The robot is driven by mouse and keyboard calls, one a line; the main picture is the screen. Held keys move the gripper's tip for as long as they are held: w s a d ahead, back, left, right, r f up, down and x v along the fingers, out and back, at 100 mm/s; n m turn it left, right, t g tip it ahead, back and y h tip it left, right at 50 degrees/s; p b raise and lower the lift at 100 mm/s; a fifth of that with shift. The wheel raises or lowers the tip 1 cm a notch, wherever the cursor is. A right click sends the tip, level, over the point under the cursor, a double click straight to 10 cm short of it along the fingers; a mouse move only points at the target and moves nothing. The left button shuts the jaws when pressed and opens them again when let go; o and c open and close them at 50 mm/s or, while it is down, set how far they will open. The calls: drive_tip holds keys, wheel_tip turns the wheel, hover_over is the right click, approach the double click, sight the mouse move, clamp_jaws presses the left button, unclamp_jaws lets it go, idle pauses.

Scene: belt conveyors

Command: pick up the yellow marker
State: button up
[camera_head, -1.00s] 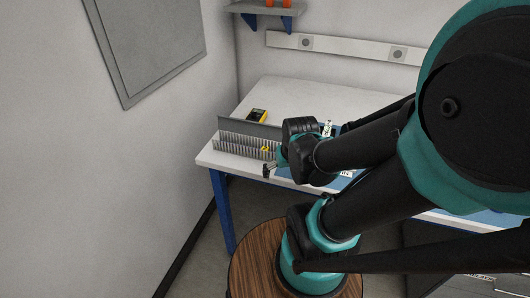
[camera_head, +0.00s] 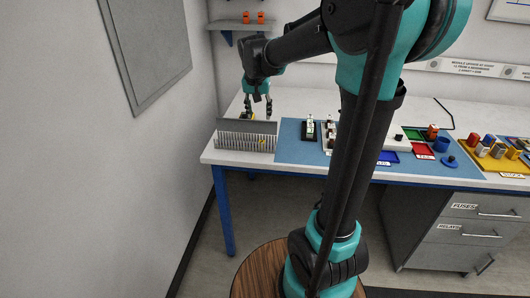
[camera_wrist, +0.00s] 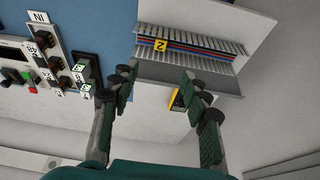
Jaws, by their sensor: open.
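In the wrist view, the marker (camera_wrist: 160,44) bears a dark character and lies over coloured wires inside the duct (camera_wrist: 215,62). My gripper (camera_head: 258,106) is open and empty, pointing down above and behind the duct. In the wrist view, the fingers of my gripper (camera_wrist: 157,80) are spread wide, with the marker beyond the fingertips, apart from them. Nothing hides the marker in either view.
A yellow-and-black meter (camera_wrist: 177,100) lies behind the duct, close to the right finger in the wrist view. A blue mat (camera_head: 292,150) with switches and coloured trays (camera_head: 422,151) lies to the right. The wall is close on the left, with a shelf (camera_head: 245,24) above.

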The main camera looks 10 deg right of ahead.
sight(261, 141)
drive_tip(key=x, duration=1.7)
drive_tip(key=shift+a, duration=0.1)
drive_tip(key=shift+c, duration=0.3)
drive_tip(key=c, duration=0.8)
